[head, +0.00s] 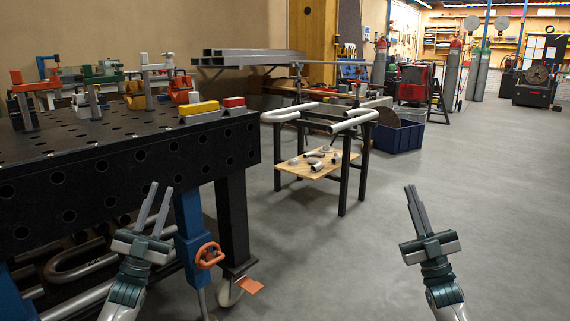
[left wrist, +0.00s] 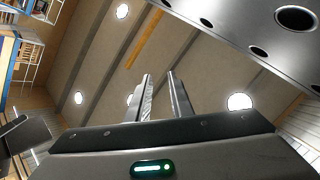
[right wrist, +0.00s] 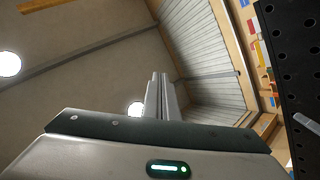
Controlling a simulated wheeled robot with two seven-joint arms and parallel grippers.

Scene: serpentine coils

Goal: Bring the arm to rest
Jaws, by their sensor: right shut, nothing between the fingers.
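My left gripper (head: 158,208) is at the lower left of the head view, in front of the black welding table, with its fingers pointing up. Its two fingers stand apart with nothing between them, as the left wrist view (left wrist: 158,98) also shows. My right gripper (head: 412,207) is at the lower right of the head view, over open floor, also pointing up. Its fingers are together and hold nothing, as the right wrist view (right wrist: 160,95) also shows. Neither gripper visibly touches anything.
The black perforated table (head: 130,165) with clamps on top fills the left. A small stand (head: 345,165) with bent tubes and a wooden shelf (head: 303,172) stands mid-view. A blue crate (head: 398,138) is behind it. The grey floor (head: 500,220) on the right is clear.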

